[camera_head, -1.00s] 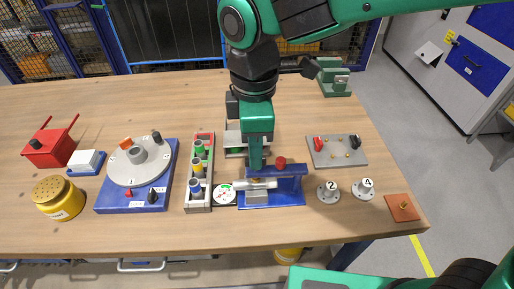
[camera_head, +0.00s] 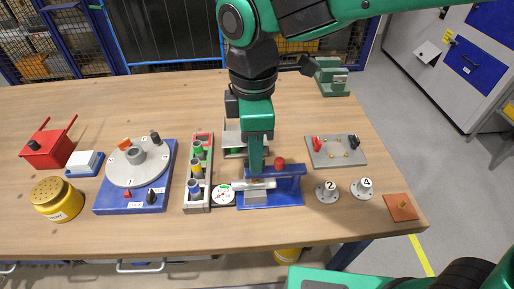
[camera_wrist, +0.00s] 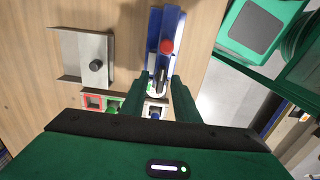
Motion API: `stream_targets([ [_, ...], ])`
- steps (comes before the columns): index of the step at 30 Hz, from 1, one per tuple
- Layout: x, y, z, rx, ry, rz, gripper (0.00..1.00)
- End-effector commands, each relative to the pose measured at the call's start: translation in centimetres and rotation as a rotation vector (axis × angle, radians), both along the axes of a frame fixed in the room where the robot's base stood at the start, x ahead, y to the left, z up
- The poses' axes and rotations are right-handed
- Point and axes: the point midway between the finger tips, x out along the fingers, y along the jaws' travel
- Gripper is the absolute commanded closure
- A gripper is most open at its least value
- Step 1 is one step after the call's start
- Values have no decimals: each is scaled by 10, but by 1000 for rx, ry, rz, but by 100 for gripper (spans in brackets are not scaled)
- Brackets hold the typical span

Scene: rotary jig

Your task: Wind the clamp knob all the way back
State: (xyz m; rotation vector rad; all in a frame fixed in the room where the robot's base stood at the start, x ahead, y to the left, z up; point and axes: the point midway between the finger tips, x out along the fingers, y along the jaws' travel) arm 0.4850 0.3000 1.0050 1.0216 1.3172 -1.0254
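A blue fixture (camera_head: 285,170) with a red knob (camera_head: 279,163) on top and a silver bar (camera_head: 262,184) across it stands near the table's front edge. It also shows in the wrist view with its red knob (camera_wrist: 166,47). My gripper (camera_head: 256,172) points down onto the left part of this fixture. In the wrist view my gripper (camera_wrist: 160,90) has its two fingers either side of a pale round part with a dark piece by it. The fingers hide much of that part; I cannot tell whether they touch it. Which part is the clamp knob is unclear.
A round gauge (camera_head: 223,195) and a rack of coloured cylinders (camera_head: 209,170) stand close left. A grey bracket with a dark knob (camera_wrist: 96,65) is behind. A rotary disc (camera_head: 138,171) on a blue base is farther left. Numbered knobs (camera_head: 327,192) are right.

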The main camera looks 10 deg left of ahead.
Motion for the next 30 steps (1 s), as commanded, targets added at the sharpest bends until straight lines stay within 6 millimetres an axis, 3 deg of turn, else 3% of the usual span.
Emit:
stream_targets([
  [18,3,0,95,1,-1,-3,72],
  [30,3,-1,104,0,1,-2,72],
])
